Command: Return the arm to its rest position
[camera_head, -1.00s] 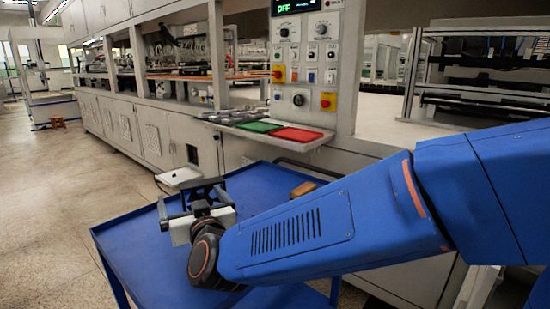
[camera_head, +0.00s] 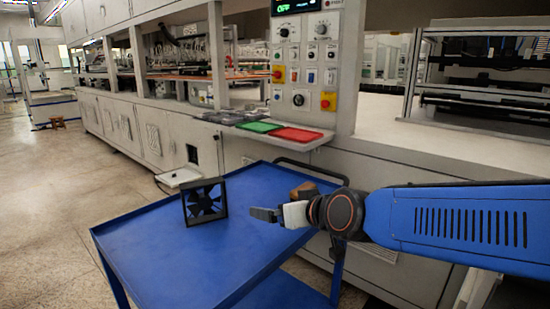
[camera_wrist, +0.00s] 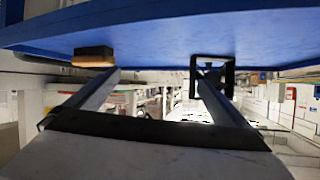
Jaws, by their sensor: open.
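My gripper (camera_head: 264,214) is at the right side of the blue cart, pointing left in the head view. In the wrist view my gripper (camera_wrist: 157,78) has its two fingers wide apart with nothing between them. A black square fan (camera_head: 205,202) stands upright on the cart, apart from the fingertips and to their left. The fan also shows in the wrist view (camera_wrist: 228,76), beyond the right finger. My arm extends to the right edge of the head view.
The blue cart (camera_head: 150,250) is mostly clear. A brown block (camera_head: 303,190) lies at its back right, behind my gripper, and shows in the wrist view (camera_wrist: 93,56). Green (camera_head: 259,127) and red (camera_head: 297,135) trays sit on the machine's ledge behind.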

